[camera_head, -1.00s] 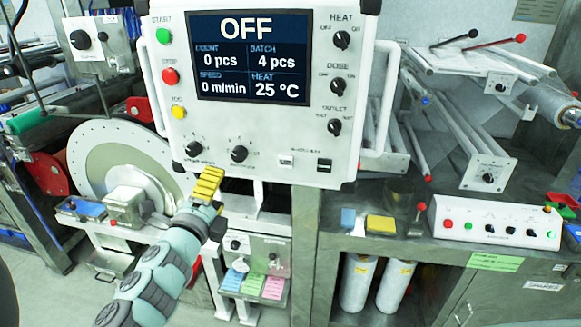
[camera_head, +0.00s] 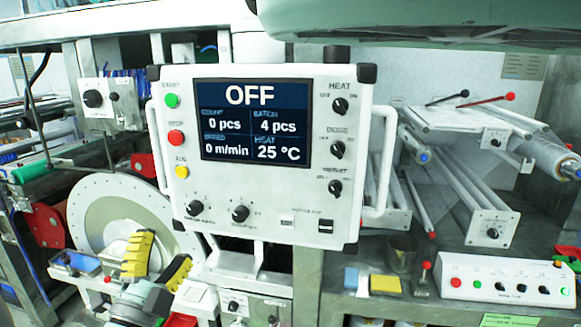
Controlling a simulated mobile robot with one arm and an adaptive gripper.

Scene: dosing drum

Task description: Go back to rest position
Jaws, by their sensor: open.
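My gripper (camera_head: 163,248) is at the lower left of the head view, with its yellow-padded fingers spread apart and nothing between them. It points up, in front of the dosing machine and to the lower left of the control panel (camera_head: 270,205). The panel's screen (camera_head: 255,122) reads OFF, 0 pcs, batch 4 pcs, 0 m/min and 25 °C. Green, red and yellow buttons (camera_head: 174,137) run down its left side. Knobs for heat, dose and outlet (camera_head: 338,149) run down its right side. The fingers appear apart from the panel.
A large grey disc (camera_head: 95,215) stands behind my gripper at left. On the right bench are a blue block (camera_head: 351,278), a yellow block (camera_head: 385,284) and a white switch box (camera_head: 505,278). Roller racks (camera_head: 480,215) stand behind them. A blue bin (camera_head: 75,262) sits at left.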

